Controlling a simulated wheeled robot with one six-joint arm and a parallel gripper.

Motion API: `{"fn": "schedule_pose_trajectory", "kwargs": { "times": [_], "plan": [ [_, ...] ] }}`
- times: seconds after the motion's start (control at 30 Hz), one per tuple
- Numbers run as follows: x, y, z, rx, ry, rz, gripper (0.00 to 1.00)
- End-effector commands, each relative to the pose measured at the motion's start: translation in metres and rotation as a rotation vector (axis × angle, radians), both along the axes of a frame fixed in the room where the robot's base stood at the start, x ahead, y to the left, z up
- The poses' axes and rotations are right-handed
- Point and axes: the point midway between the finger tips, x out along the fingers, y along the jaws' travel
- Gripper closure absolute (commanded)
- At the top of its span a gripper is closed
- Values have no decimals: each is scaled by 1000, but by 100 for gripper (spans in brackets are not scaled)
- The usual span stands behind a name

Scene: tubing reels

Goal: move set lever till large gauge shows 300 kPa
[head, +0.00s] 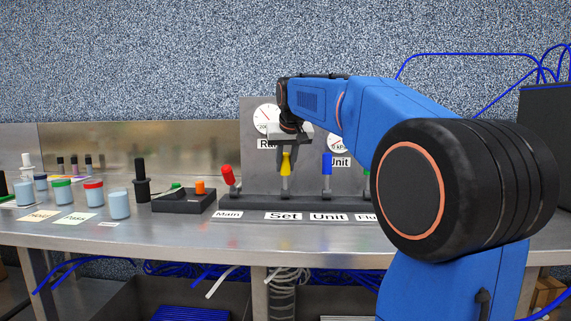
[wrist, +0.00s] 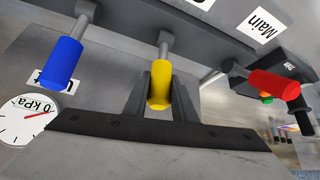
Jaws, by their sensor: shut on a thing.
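The set lever has a yellow handle (head: 286,163) and stands above the "Set" label (head: 283,216), roughly upright. In the wrist view the yellow handle (wrist: 159,88) sits between the two dark fingers. My gripper (wrist: 161,92) is shut on it from above. In the head view my gripper (head: 287,150) is at the top of the handle, its fingers mostly hidden. The large gauge (head: 266,116) is on the panel behind, partly covered by my wrist. Its reading seems to begin with 20, but the rest is hidden.
A red lever (head: 229,176) stands left at "Main" and a blue lever (head: 327,163) right at "Unit". The smaller gauge (wrist: 22,122) reads 0 kPa. A black box with an orange button (head: 200,187) and several capped jars stand farther left.

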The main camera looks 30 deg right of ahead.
Motion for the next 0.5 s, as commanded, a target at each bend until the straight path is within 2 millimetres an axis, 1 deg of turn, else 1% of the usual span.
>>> {"fn": "schedule_pose_trajectory", "kwargs": {
  "times": [0.07,0.47,0.5],
  "plan": [
    [-3,2,-1,-13,-18,2,100],
    [-4,3,-1,-25,-36,2,100],
    [-4,3,-1,-25,-36,2,74]
  ]
}}
